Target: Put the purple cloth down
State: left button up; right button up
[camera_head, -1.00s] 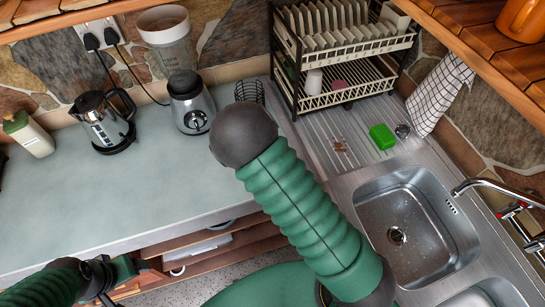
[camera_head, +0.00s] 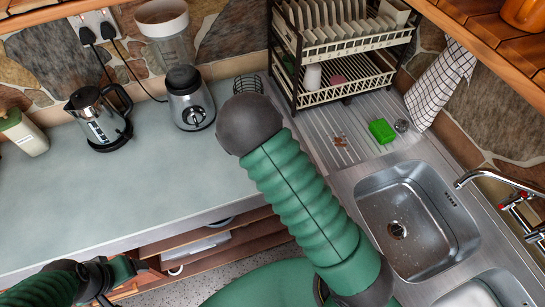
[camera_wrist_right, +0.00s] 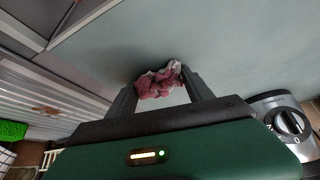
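The purple cloth (camera_wrist_right: 160,82), pinkish purple with whitish patches, is bunched up at the fingertips of my right gripper (camera_wrist_right: 160,80) in the right wrist view. It fills most of the gap between the two dark fingers, close to the grey worktop. The fingers stand well apart; I cannot tell whether they press on the cloth. In the head view my right forearm hides the right gripper and the cloth. At the lower left of the head view, the end of my left arm (camera_head: 105,277) shows in part; its fingers cannot be made out.
The worktop (camera_head: 110,190) has wide clear room left of my right arm. A dish rack (camera_head: 340,60), a green sponge (camera_head: 382,131) and the sink (camera_head: 410,220) are to the right.

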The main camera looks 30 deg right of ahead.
jog(key=shift+s+a+f, duration=0.4)
jog(key=shift+s+f, duration=0.05)
jog(key=shift+f, duration=0.05)
jog(key=shift+w+a, duration=0.15)
jog(key=shift+a, duration=0.2)
jog(key=shift+d+r, duration=0.15)
jog(key=r, duration=0.5)
jog(key=shift+w+a+r, duration=0.1)
jog(key=shift+a+r, duration=0.25)
jog(key=v, duration=1.2)
pick_arm(q)
jog(key=shift+w+d+r+p, duration=0.15)
jog(key=shift+w+p, duration=0.05)
jog(key=shift+p, duration=0.1)
pick_arm(e)
jog(key=s+a+f+n+g+y, duration=0.1)
jog(key=s+a+n+g+y, duration=0.1)
jog(key=s+a+n, duration=0.3)
jog(key=s+a+g, duration=0.1)
jog(key=s+a, duration=0.1)
jog(key=s, duration=0.2)
jog(key=shift+s+a+f+y, duration=0.15)
jog(key=shift+a+f+y, duration=0.05)
jog(key=shift+f+y, duration=0.2)
